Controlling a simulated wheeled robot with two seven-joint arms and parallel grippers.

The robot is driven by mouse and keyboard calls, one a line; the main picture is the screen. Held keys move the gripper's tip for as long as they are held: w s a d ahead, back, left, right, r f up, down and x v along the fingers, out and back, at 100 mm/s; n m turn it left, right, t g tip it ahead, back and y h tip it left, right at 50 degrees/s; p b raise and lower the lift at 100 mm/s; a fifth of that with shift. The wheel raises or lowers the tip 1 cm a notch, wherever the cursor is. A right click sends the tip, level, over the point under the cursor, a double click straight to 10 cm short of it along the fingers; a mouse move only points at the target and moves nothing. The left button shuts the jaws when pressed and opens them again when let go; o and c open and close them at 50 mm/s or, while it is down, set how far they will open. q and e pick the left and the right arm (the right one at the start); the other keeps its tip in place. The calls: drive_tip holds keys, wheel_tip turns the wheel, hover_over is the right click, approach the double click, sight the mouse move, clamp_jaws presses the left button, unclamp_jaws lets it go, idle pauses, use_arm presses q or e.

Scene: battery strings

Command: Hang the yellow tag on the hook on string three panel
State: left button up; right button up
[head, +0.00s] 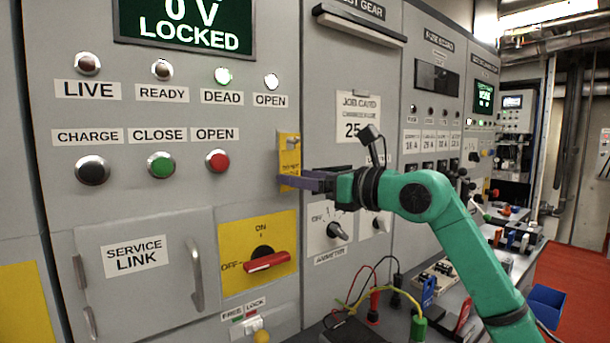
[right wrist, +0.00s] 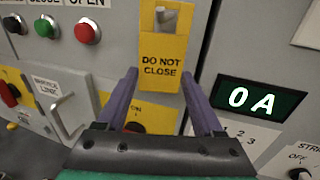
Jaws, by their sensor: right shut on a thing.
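The yellow tag (head: 287,160) is upright against the grey panel, right of the red OPEN button. In the right wrist view the tag (right wrist: 161,70) reads "DO NOT CLOSE". A grey hook (right wrist: 166,17) shows at the top of the tag, and the hook also shows in the head view (head: 293,143). I cannot tell whether the tag's hole is fully over it. My right gripper (head: 287,181) is shut on the tag's lower part, one purple finger at each side edge; these fingers also show in the right wrist view (right wrist: 160,80). My left gripper is out of view.
Below the tag is a yellow plate with a red rotary handle (head: 267,261). Left are the CHARGE, CLOSE and OPEN buttons (head: 161,165) and the service link door (head: 140,290). A bench with leads and tools (head: 440,280) stands lower right.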

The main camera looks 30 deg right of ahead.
idle(0.4)
drive_tip(key=o, duration=1.5)
drive_tip(key=b+v, duration=0.7)
drive_tip(key=v, duration=0.7)
drive_tip(key=shift+s+d+b, duration=0.15)
drive_tip(key=shift+s+b, duration=0.15)
drive_tip(key=shift+b, duration=0.05)
